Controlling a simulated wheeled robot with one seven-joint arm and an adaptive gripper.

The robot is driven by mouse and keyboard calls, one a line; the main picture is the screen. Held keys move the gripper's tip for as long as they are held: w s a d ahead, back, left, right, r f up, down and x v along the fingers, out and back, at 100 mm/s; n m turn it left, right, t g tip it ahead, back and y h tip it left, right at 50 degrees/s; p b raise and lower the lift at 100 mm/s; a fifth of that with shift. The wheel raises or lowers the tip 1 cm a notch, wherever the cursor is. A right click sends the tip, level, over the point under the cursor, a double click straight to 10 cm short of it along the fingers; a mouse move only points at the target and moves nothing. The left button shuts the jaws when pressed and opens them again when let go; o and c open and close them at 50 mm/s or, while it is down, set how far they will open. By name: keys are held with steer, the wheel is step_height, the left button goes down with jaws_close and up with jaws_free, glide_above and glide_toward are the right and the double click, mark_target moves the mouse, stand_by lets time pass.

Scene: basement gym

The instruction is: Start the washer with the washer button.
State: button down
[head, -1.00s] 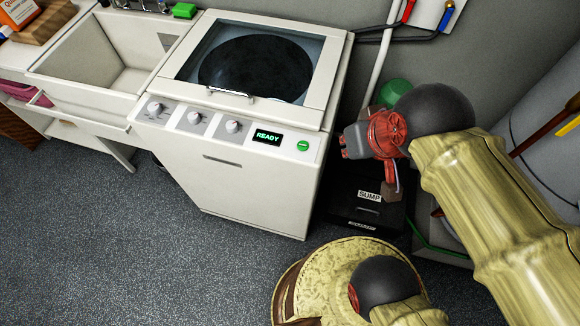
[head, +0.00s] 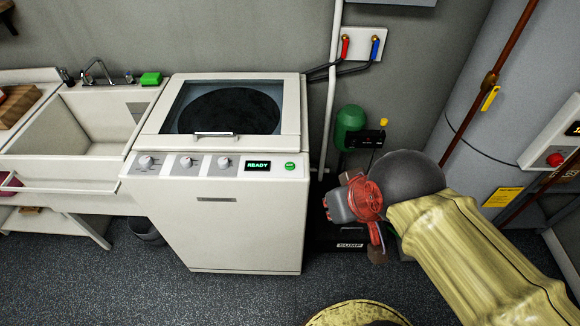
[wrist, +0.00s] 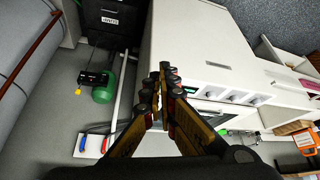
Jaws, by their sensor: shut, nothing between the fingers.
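The white washer (head: 240,225) stands in the middle of the head view with its dark round lid window shut. The washer button (head: 290,166) is a small green round button at the right end of the front panel. The display (head: 257,166) beside it reads READY in green. My gripper (head: 329,208) is right of the washer and lower in the picture than the button, apart from it. In the wrist view, my gripper (wrist: 160,80) has its fingertips together and empty, in front of the washer (wrist: 205,40). The button is hidden or too small to tell there.
A white sink (head: 95,120) adjoins the washer on the left, with a green sponge (head: 151,78) behind. A green tank (head: 349,126), a black sump box (head: 350,240) and a large grey cylinder (head: 450,90) stand on the right. The floor in front is clear.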

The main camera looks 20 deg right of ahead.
steer(key=w+d+r+n+t+h+p, duration=0.1)
steer(key=w+d+r+p, duration=0.2)
steer(key=w, duration=0.4)
steer(key=w+d+r+n+h+p, duration=0.1)
steer(key=w+d+n+p, duration=0.2)
steer(key=w, duration=0.4)
steer(key=n+t+y+p, duration=0.2)
steer(key=n+y+p, duration=0.4)
steer(key=n+p, duration=0.6)
glide_above(288, 167)
steer(key=p, duration=0.2)
step_height(288, 167, down, 11)
steer(key=m, duration=0.2)
steer(key=shift+d+f+b, duration=0.1)
steer(key=shift+b, duration=0.25)
step_height(288, 167, down, 8)
steer(key=b, duration=0.8)
steer(key=shift+f, duration=0.2)
steer(key=shift+f, duration=0.2)
steer(key=shift+f, duration=0.25)
